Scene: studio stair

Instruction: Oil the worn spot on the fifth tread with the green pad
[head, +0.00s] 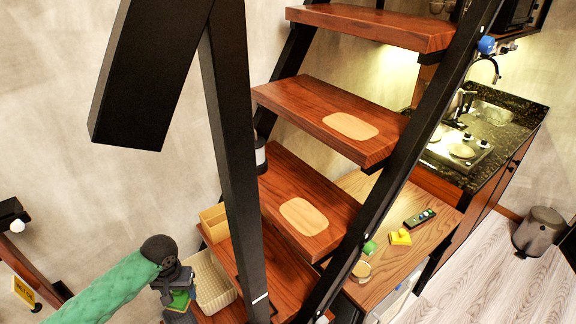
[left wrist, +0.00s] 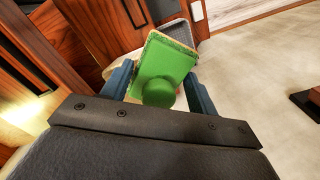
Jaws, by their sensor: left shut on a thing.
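My left gripper (head: 177,303) is low at the left of the head view, beside the lower stairs. It is shut on the green pad (head: 181,298). In the left wrist view the pad (left wrist: 168,58) is a green rectangular block with a pale edge and a round green knob between the blue fingers. Two treads carry pale oval worn spots: a lower tread (head: 270,177) with a spot (head: 304,216), and the tread above with another spot (head: 350,125). I cannot tell which is the fifth. The pad is apart from both spots. My right gripper is not in view.
A black stair rail (head: 232,160) stands between the gripper and the treads. A wicker basket (head: 211,283) is close beside the gripper. A wooden counter (head: 440,197) holds a remote (head: 420,218), a yellow object (head: 400,237) and a small green block (head: 370,247).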

